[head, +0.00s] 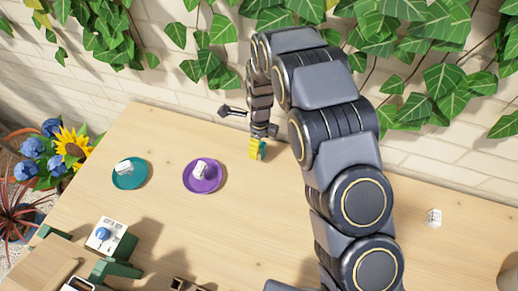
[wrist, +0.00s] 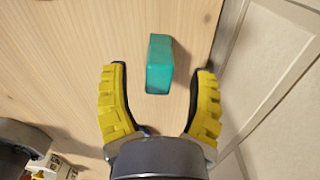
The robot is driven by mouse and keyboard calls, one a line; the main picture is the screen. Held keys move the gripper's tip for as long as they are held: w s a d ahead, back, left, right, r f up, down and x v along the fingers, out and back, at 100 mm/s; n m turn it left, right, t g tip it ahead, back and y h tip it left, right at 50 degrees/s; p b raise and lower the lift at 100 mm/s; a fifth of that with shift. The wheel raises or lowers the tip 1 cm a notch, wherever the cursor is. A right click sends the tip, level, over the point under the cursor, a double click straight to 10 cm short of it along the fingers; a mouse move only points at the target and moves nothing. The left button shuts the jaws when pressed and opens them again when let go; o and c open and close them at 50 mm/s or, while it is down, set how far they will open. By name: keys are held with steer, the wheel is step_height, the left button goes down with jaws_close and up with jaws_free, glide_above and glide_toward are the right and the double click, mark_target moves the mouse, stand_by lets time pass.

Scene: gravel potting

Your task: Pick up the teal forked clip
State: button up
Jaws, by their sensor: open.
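The teal clip (wrist: 159,64) stands or lies on the wooden table near its back edge. From above it looks like a plain teal block, and I cannot make out its fork. My gripper (head: 254,148) is open, with its yellow fingers pointing down near the table's back edge. In the wrist view the clip is in the gap between the two fingertips, with visible space on both sides. In the head view only a small teal part (head: 262,150) shows beside the yellow fingers.
A teal saucer (head: 119,184) and a purple saucer (head: 214,184) stand to the left, each with a small white item. A white object (head: 434,217) is at the right. A brick wall with ivy runs behind the table. Green-legged items stand at the front left.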

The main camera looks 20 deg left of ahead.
step_height(320, 180, down, 3)
steer(key=shift+a+f, duration=0.1)
jaws_close()
stand_by(0.3)
